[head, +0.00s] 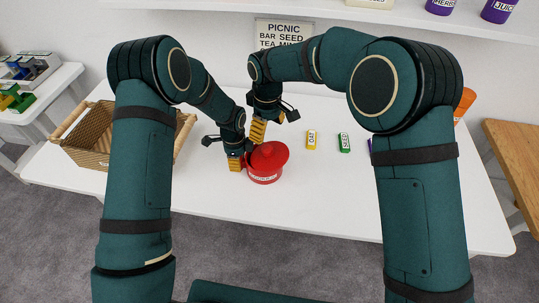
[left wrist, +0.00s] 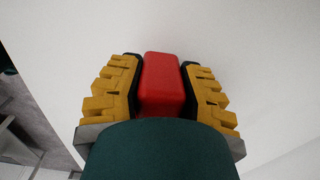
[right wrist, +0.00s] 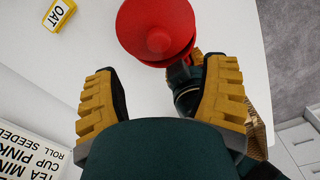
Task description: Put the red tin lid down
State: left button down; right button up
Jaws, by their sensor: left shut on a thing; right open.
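The red tin (head: 264,177) stands on the white table, with a label on its front. The round red lid (head: 268,154) is on top of it and looks tilted; whether it is fully seated I cannot tell. The lid fills the top of the right wrist view (right wrist: 157,25), with a small round knob. My left gripper (head: 236,163) is low at the tin's left side. In the left wrist view it is shut on a red block-like part (left wrist: 161,85), apparently the tin's handle. My right gripper (head: 258,131) is open and empty behind the tin; its fingers are spread in the right wrist view (right wrist: 162,95).
A wicker basket (head: 88,138) stands at the table's left. An orange object (head: 464,104) is at the far right. The table front right of the tin is clear.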

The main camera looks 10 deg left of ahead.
aim_at(268, 149)
notch_tip(268, 149, down, 10)
jog(key=shift+w+r, duration=0.15)
jog(key=shift+r, duration=0.1)
grip_shut()
dwell(0.4)
